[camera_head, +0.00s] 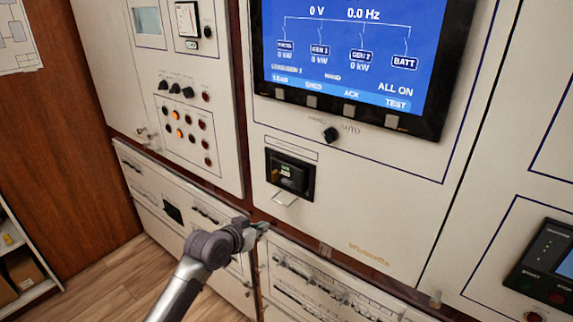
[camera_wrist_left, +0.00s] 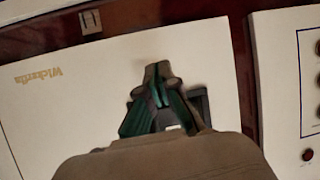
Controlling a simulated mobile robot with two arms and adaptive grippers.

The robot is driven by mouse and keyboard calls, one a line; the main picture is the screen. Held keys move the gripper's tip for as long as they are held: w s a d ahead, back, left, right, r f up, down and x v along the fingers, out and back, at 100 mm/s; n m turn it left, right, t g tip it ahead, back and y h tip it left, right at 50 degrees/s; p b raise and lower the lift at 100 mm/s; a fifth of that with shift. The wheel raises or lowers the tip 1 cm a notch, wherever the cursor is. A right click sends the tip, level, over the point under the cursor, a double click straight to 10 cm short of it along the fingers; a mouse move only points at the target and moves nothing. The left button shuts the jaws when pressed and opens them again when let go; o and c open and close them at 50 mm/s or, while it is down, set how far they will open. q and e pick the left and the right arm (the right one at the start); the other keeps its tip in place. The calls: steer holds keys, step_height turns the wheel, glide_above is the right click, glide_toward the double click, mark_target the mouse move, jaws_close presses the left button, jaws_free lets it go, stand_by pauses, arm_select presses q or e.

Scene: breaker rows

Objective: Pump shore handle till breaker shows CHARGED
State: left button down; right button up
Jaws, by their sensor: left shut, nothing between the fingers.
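The breaker (camera_head: 289,175) is a black unit set in the white panel below the large screen. A small light marking shows on its face, too small to read. A pale loop handle (camera_head: 285,199) sticks out at its lower edge. My left gripper (camera_head: 260,227) is below and slightly left of the handle, apart from it in the picture. It is shut and empty. In the left wrist view its closed fingers (camera_wrist_left: 157,80) lie in front of the dark breaker frame (camera_wrist_left: 200,106), hiding most of the breaker. My right gripper is not in view.
A blue screen (camera_head: 350,40) reads 0 V and 0.0 Hz. A black selector knob (camera_head: 330,134) sits above the breaker. A panel with several buttons (camera_head: 182,120) is at left, and a black control unit (camera_head: 545,265) is at lower right. Lower rows of breakers run beneath.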

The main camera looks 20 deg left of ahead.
arm_select(q)
steer(key=m+t+h+p, duration=0.2)
glide_toward(299, 169)
step_height(299, 169, up, 4)
steer(key=s+a, duration=0.1)
steer(key=s, duration=0.2)
steer(key=shift+a, duration=0.15)
steer(key=shift+w, duration=0.15)
steer(key=p+x, duration=0.4)
steer(key=x, duration=0.5)
steer(key=shift+w+d, duration=0.2)
steer(key=shift+w, duration=0.05)
steer(key=f, duration=0.1)
steer(key=s+f+p, duration=0.1)
steer(key=f, duration=0.1)
steer(key=shift+s+a+p, duration=0.2)
steer(key=shift+a+p, duration=0.05)
steer(key=shift+p, duration=0.05)
steer(key=shift+s+a+f, duration=0.15)
steer(key=shift+s+f, duration=0.2)
steer(key=shift+w+f, duration=0.1)
steer(key=shift+w, duration=0.05)
